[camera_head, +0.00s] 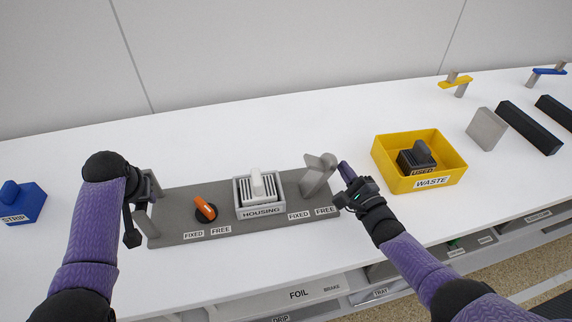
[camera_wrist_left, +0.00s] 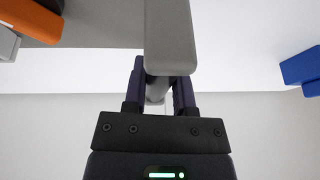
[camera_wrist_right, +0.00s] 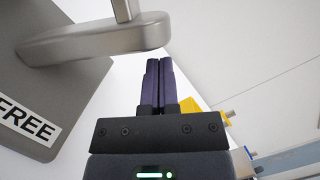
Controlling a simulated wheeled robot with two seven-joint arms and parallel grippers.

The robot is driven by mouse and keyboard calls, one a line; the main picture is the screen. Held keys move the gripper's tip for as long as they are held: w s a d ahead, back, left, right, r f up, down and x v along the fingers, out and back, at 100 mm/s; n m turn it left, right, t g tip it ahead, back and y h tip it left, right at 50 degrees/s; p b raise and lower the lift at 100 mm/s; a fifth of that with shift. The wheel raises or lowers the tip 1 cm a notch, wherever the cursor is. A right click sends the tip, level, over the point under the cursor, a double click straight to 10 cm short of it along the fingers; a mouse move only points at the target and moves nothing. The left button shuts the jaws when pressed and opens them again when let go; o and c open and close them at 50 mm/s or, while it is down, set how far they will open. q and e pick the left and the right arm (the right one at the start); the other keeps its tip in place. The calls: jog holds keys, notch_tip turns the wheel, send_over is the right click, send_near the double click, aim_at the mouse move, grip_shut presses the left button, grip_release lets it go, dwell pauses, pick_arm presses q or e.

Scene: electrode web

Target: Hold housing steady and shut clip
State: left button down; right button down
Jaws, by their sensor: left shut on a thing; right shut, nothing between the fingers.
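The grey housing (camera_head: 261,208), with slots and a pale knob on top, sits in the middle of a grey base plate (camera_head: 172,230). A grey clip lever on a post (camera_head: 316,177) stands at the base's right end, by the labels FIXED and FREE; it also shows in the right wrist view (camera_wrist_right: 95,40). My left gripper (camera_head: 152,186) is shut on a grey upright handle at the base's left end, which also shows in the left wrist view (camera_wrist_left: 168,45). My right gripper (camera_head: 344,170) is shut and empty, just right of the clip lever; in the right wrist view (camera_wrist_right: 160,65) its fingertips are close to the lever's end.
An orange knob (camera_head: 205,208) sits on the base left of the housing. A yellow WASTE bin (camera_head: 450,166) holding a dark USED block stands to the right. A blue STRIP block (camera_head: 22,203) is at far left. The table behind the base is clear.

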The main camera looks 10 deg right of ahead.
aim_at(333, 165)
pick_arm(q)
jog(key=shift+s+f, duration=0.1)
jog(key=shift+f, duration=0.15)
pick_arm(e)
jog(key=shift+a+r, duration=0.15)
jog(key=shift+a, duration=0.2)
jog(key=shift+a+r+n, duration=0.2)
jog(key=shift+r+n, duration=0.05)
jog(key=shift+n, duration=0.15)
